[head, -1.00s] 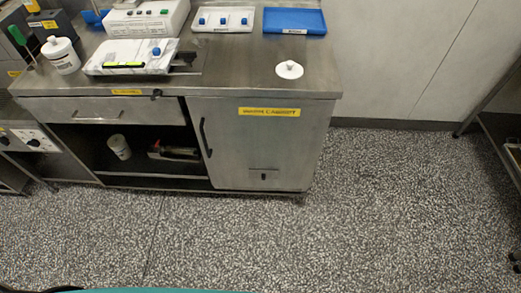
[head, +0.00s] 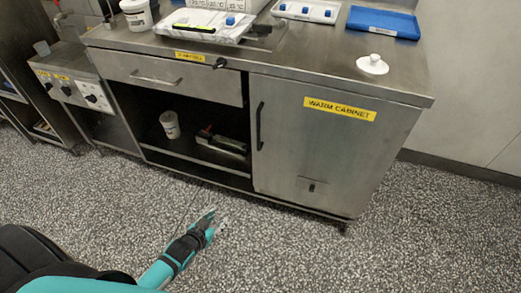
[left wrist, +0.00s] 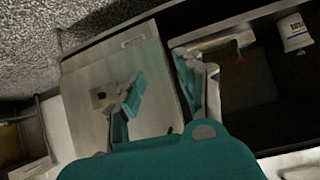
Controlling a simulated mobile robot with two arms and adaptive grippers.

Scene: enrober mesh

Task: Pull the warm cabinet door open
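The warm cabinet door (head: 325,140) is a grey steel panel with a yellow "WARM CABINET" label (head: 340,108). It looks shut, flush with the cabinet front. Its dark vertical handle (head: 260,126) is on the door's left edge. My left gripper (head: 216,224) is low over the floor in front of the cabinet, below and left of the handle and apart from it. In the left wrist view, its two fingers (left wrist: 165,90) are spread with nothing held between them, and the door (left wrist: 85,75) appears behind them. My right gripper is not in view.
Left of the door is an open shelf (head: 190,155) holding a white cup (head: 170,124) and a dark tool (head: 222,142). A drawer (head: 170,78) is above it. A white lid (head: 372,64) sits on the worktop. The speckled floor in front is clear.

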